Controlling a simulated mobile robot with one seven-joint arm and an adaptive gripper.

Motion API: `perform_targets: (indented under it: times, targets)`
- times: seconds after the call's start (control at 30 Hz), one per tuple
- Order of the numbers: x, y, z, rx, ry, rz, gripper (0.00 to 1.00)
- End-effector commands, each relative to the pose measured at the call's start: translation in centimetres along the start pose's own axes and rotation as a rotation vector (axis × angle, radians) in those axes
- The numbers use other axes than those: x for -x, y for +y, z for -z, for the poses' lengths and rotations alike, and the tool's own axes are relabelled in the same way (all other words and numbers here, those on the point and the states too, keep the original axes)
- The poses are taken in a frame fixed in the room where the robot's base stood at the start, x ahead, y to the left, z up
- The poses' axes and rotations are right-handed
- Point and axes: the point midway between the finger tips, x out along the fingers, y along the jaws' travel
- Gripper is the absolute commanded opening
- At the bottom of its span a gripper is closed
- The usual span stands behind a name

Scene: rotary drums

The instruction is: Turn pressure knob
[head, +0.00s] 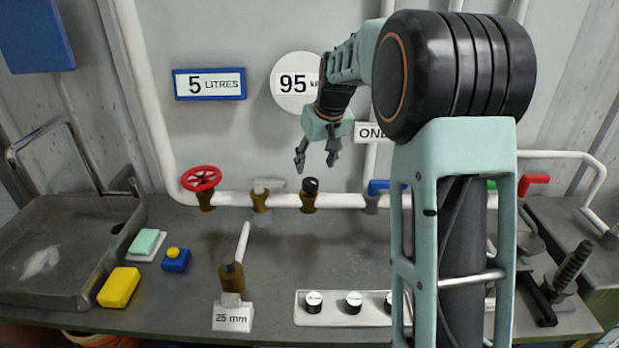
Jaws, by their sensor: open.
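A black knob (310,186) sits on top of a brass valve body on the white pipe, below a round white sign reading 95 (293,83). The sign's unit is partly hidden by my arm. No label on the knob itself is readable, so I cannot confirm that it is the pressure knob. My gripper (316,161) points down, with its two fingers apart and nothing between them. In the picture its fingertips are just above the black knob, apart from it. How far in front of the knob they are is hard to tell.
Along the pipe are a red handwheel (201,178), another brass valve (260,197) and a blue handle (378,187). A lever valve (231,274) stands in front. A white panel (333,317) carries several small knobs. My arm hides the right middle. A sink (70,250) is left.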

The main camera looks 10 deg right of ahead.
Motion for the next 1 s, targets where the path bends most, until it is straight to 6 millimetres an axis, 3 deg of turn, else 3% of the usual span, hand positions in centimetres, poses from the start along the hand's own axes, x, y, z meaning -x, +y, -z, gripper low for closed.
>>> perform_targets:
  times: [0.2, 0.4, 0.83, 1.0]
  targets:
    - [-4.4, -0.1, -0.1, 0.000, -0.006, 0.002, 0.51]
    - [-7.2, 0.0, -0.1, -0.001, -0.004, 0.001, 0.51]
    - [-8.4, 0.0, -0.1, 0.000, -0.002, 0.000, 0.51]
    - [-8.4, 0.0, -0.1, 0.000, -0.002, 0.000, 0.34]
